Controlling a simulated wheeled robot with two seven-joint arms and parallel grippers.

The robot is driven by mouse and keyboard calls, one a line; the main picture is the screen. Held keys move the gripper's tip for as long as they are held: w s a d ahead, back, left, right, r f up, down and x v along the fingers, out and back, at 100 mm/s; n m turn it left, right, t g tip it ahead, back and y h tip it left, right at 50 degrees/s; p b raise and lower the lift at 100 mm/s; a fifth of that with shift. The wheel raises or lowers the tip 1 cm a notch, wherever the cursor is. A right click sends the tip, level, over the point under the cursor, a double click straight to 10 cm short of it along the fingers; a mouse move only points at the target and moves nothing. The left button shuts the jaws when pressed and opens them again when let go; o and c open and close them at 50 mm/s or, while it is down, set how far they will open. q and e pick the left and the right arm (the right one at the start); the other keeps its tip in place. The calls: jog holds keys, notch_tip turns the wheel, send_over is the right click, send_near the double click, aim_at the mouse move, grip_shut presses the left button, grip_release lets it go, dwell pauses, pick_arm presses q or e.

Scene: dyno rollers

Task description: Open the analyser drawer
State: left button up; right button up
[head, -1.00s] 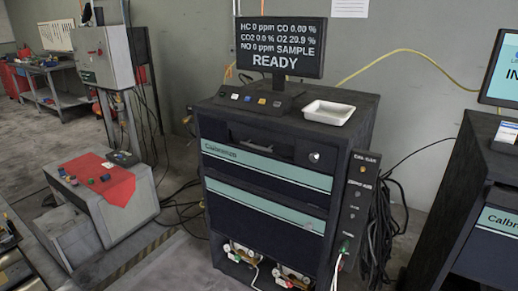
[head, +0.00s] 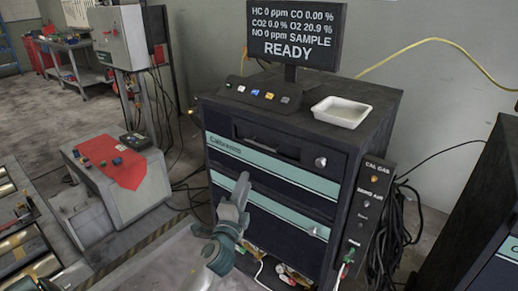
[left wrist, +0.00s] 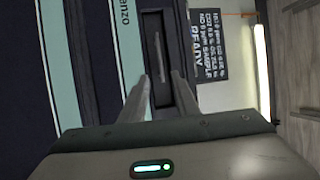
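The analyser (head: 300,120) is a dark cabinet with teal strips. Its upper front panel (head: 270,165) has a dark recess (head: 268,141) and a round silver knob (head: 320,162). My left gripper (head: 242,184) is in front of the cabinet, covering part of both fronts. In the left wrist view its fingers (left wrist: 160,88) are apart with nothing between them, facing the recess (left wrist: 157,48), which appears turned sideways. My right gripper is out of view.
A white tray (head: 342,111), a button panel (head: 262,95) and a monitor (head: 292,35) stand on the cabinet. Hoses and a side control panel (head: 364,212) are at its right. A grey bench with red cloth (head: 108,160) stands left, with floor between.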

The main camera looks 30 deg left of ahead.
pick_arm(q)
jog(key=shift+w, duration=0.1)
